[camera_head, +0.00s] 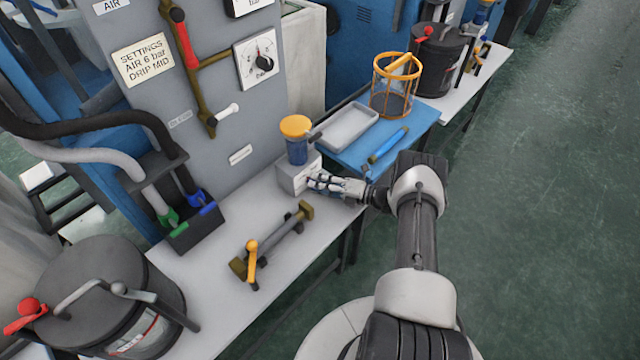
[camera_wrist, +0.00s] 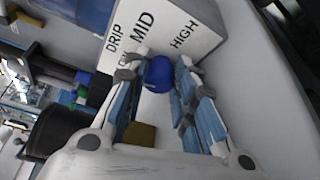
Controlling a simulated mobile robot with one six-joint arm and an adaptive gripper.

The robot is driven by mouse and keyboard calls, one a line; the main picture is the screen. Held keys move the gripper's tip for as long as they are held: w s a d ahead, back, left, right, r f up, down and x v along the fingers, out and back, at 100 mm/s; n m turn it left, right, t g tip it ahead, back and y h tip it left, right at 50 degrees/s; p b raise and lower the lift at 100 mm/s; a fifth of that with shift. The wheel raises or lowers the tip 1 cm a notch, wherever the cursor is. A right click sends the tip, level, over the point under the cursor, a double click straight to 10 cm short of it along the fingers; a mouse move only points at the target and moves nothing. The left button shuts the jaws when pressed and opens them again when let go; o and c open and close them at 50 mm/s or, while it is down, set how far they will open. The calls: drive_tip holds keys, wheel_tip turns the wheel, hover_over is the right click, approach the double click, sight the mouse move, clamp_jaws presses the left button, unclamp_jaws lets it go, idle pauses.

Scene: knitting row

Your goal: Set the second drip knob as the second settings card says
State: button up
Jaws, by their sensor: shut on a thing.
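The settings card (camera_head: 142,59) on the grey panel reads "SETTINGS, AIR 6 bar, DRIP MID". The light grey drip box (camera_head: 292,180) stands on the white bench below a blue cup with a yellow lid (camera_head: 296,128). In the wrist view the box face (camera_wrist: 190,22) shows the words DRIP, MID and HIGH. The round blue drip knob (camera_wrist: 159,73) sits below MID. My gripper (camera_head: 316,182) is at the front of the box, its fingers on both sides of the knob, shut on it. The knob's pointer cannot be made out, and the fingers hide part of the face.
A grey tray (camera_head: 347,127), a blue bottle-like tool (camera_head: 388,146) and an orange wire basket (camera_head: 412,88) are on the blue surface beyond. A brass valve piece (camera_head: 274,244) lies on the bench to the left. A dark lidded drum (camera_head: 100,285) stands nearest.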

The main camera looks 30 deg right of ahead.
drive_tip(key=o, duration=1.1)
drive_tip(key=shift+v, duration=4)
drive_tip(key=shift+r, duration=0.1)
